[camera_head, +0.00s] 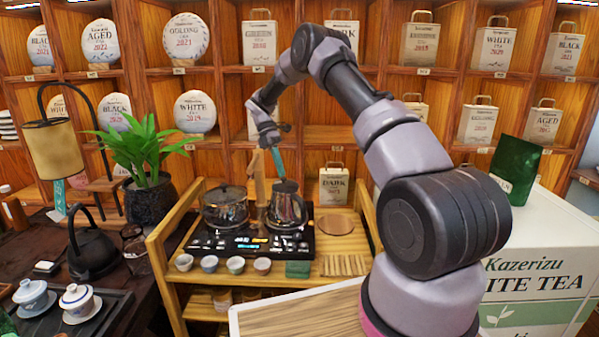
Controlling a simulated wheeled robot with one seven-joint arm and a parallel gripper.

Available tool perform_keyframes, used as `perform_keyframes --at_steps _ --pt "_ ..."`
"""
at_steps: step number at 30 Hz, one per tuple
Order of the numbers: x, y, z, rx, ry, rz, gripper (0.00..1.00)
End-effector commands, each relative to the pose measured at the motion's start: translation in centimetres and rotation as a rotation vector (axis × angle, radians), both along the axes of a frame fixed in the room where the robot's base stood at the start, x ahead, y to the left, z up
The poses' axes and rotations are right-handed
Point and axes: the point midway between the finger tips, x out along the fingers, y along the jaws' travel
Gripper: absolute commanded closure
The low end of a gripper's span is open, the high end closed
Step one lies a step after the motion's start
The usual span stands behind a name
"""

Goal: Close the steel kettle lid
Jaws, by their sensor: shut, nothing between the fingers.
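The steel kettle (287,212) stands on the right side of the black stove panel on the wooden shelf cart. Its dark lid (287,187) shows at the top of the kettle, just under my gripper. At this size I cannot tell whether the lid is fully seated or tilted. My gripper (280,174) points down from above, with its teal fingers shut and nothing between them. The fingertips are at or just above the lid; I cannot tell whether they touch it.
A dark lidded pot (225,208) stands left of the kettle, with an upright wooden piece (260,190) between them. Small cups (236,265) line the cart's front. A round wooden coaster (334,225) lies to the right, before a DARK tea bag (334,187). A potted plant (150,205) stands left.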

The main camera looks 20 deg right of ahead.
Motion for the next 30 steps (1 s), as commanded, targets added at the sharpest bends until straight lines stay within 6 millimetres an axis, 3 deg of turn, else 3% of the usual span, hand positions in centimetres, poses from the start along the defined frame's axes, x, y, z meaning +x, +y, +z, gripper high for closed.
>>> perform_keyframes --at_steps 21,26,30 --pt "0.0 0.0 -0.4 0.0 0.003 0.002 1.0" --pt "0.1 0.0 1.4 -0.001 -0.001 0.001 1.0" --pt "0.1 0.1 4.3 -0.001 -0.003 0.001 1.0"
